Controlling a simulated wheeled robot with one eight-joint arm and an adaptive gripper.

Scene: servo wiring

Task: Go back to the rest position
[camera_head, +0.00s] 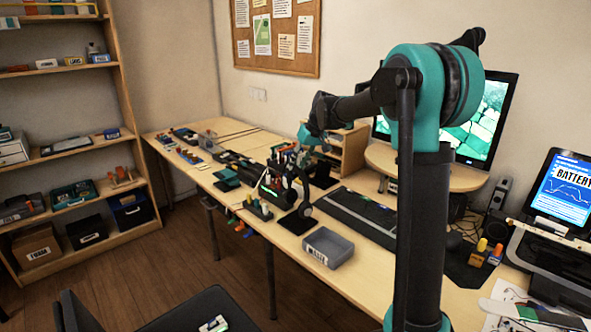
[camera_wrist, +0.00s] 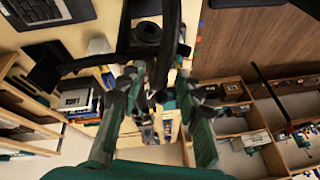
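My gripper (camera_head: 312,132) is raised above the far part of the desk (camera_head: 375,268), beside the monitor, at the end of my bent teal and black arm. In the wrist view its two teal fingers (camera_wrist: 158,85) stand apart, with a gap between them. No held object can be made out in the gap. Black curved parts, perhaps the headset, show beyond the fingertips in the wrist view (camera_wrist: 148,35). In the head view, a black headset on a stand (camera_head: 303,205) stands on the desk below my gripper.
A grey bin (camera_head: 327,250) sits near the desk's front edge, with a keyboard (camera_head: 355,213) behind it. The monitor (camera_head: 490,120) and a wooden organizer (camera_head: 350,150) stand near my arm. A tablet (camera_head: 562,188) is at right. Shelves (camera_head: 75,155) stand at left. Floor between is partly clear.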

